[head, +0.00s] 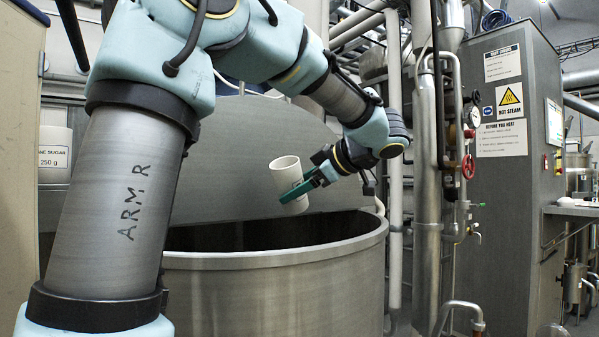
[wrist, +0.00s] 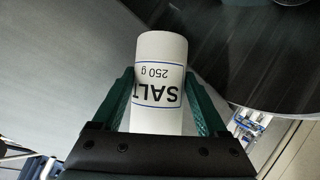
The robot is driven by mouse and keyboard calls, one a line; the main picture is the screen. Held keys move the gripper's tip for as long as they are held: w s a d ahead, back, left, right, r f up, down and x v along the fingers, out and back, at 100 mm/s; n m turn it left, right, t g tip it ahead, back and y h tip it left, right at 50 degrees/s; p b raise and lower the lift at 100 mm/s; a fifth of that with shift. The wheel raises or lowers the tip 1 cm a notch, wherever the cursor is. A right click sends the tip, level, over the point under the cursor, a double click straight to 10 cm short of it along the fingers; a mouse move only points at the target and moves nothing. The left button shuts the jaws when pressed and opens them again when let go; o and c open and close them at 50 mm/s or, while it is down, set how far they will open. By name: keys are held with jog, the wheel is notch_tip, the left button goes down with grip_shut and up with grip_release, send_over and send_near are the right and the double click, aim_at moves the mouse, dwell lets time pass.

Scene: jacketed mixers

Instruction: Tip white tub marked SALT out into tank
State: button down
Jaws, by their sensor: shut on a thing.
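The white tub marked SALT (head: 287,176) is in my gripper (head: 302,190), above the open tank (head: 270,300). It is slightly tilted in the head view, with its open end up. The wrist view shows the tub (wrist: 160,62) with "SALT 250 g" upside down between the two green fingers of my gripper (wrist: 166,105). The fingers are shut on its sides. The tank is a wide round steel vessel with a dark opening below the tub. The tub's contents and the tank's bottom are hidden.
A raised steel lid (head: 235,160) stands behind the tank opening. Vertical pipes with a red valve wheel (head: 468,166) and a grey cabinet (head: 505,200) with a hot steam sign stand to the right. A white sugar tub (head: 55,150) is at the far left.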

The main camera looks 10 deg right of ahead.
aim_at(297, 167)
jog(key=shift+s+a+r+m+g+p, duration=0.2)
jog(key=shift+r+m+g+p, duration=0.3)
jog(key=shift+p, duration=0.65)
jog(key=s+r+m+g+p, duration=0.1)
jog(key=p, duration=0.5)
jog(key=a+r+m+g+y+p, duration=0.1)
jog(key=p, duration=0.5)
jog(key=shift+s+r+y, duration=0.25)
jog(key=shift+s+y, duration=0.05)
jog(key=shift+s, duration=0.1)
jog(key=s+d+r+p, duration=0.2)
jog(key=s+r+p, duration=0.2)
jog(key=s, duration=0.1)
jog(key=shift+s+d+r, duration=0.15)
jog(key=shift+s+d, duration=0.05)
jog(key=shift+s, duration=0.05)
